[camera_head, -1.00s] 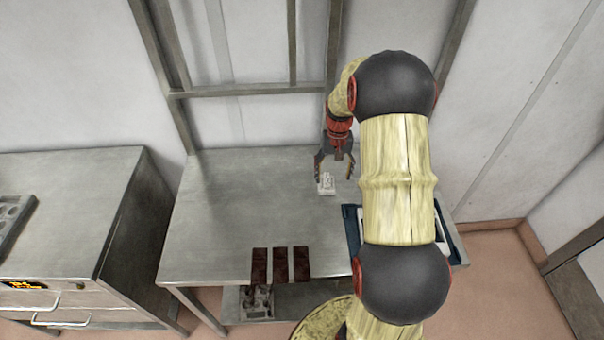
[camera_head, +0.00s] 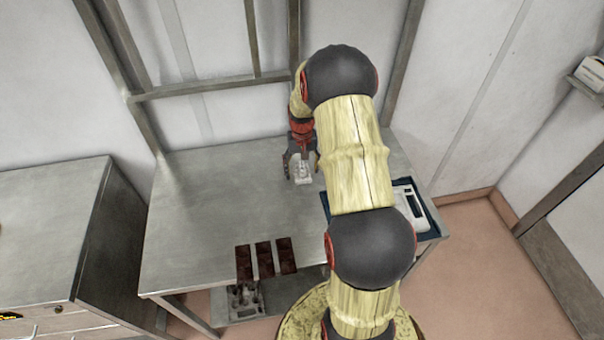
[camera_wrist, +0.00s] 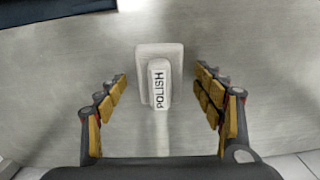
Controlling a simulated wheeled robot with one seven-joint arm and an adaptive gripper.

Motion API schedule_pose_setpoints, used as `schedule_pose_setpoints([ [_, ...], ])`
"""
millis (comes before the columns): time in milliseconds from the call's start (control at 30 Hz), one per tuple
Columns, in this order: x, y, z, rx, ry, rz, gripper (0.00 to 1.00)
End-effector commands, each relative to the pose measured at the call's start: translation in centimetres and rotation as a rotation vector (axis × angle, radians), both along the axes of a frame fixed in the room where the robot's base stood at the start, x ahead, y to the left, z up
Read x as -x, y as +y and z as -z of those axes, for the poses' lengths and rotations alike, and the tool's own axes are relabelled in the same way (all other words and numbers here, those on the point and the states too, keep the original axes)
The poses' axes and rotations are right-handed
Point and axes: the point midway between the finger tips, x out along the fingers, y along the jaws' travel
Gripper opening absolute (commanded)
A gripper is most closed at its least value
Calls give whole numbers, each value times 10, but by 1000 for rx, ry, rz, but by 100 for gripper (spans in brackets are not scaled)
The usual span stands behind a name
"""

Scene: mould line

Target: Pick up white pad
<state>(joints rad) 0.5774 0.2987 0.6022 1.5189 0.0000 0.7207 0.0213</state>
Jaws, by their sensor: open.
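The white pad (camera_wrist: 148,60) lies on the grey metal table (camera_head: 190,220). In the wrist view it shows a raised handle (camera_wrist: 159,90) marked "POLISH" and sits midway between my two fingers. In the head view the pad (camera_head: 303,174) is a small white block under my gripper, partly hidden by it. My gripper (camera_head: 302,172) is open and points down over the pad; in the wrist view the fingers (camera_wrist: 160,108) stand apart on either side of it, not touching it.
Three dark brown bars (camera_head: 264,260) lie at the table's front edge. A blue tray (camera_head: 428,232) with a white item (camera_head: 412,206) stands at the table's right side, partly behind my arm. A metal cabinet (camera_head: 50,220) stands to the left.

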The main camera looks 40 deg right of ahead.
Motion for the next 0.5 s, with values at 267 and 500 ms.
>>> schedule_pose_setpoints([
  [267,0,0,-1,-1,1,0,58],
  [500,0,0,-1,-1,1,0,45],
])
